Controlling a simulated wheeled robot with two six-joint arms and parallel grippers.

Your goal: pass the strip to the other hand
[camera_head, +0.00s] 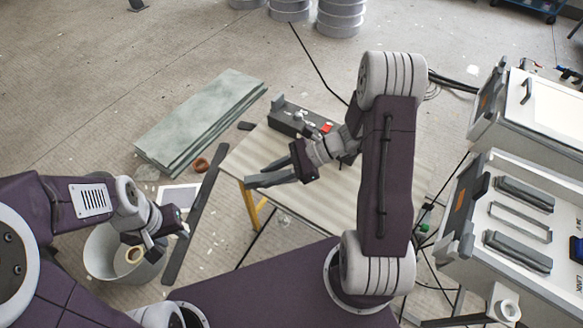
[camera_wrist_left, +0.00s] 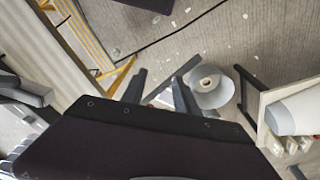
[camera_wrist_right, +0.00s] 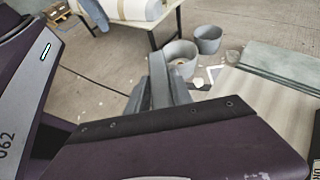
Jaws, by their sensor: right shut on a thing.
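My right gripper (camera_head: 262,176) is over the left part of the table, pointing left. In the right wrist view its fingers (camera_wrist_right: 160,92) are close together around a narrow grey strip (camera_wrist_right: 157,70), which sticks out past the fingertips. In the head view the strip is hard to tell from the grey fingers. My left gripper (camera_head: 166,240) is at the lower left, above the bucket and well apart from the right gripper. In the left wrist view its two fingers (camera_wrist_left: 158,90) stand apart with nothing held between them.
The ribbed table (camera_head: 330,210) carries a dark grey tool box (camera_head: 290,120). Greenish boards (camera_head: 200,118) lie at its left. A grey bucket (camera_head: 105,255) and a long dark bar (camera_head: 200,205) are low at the left. Grey cases (camera_head: 525,225) stand at the right.

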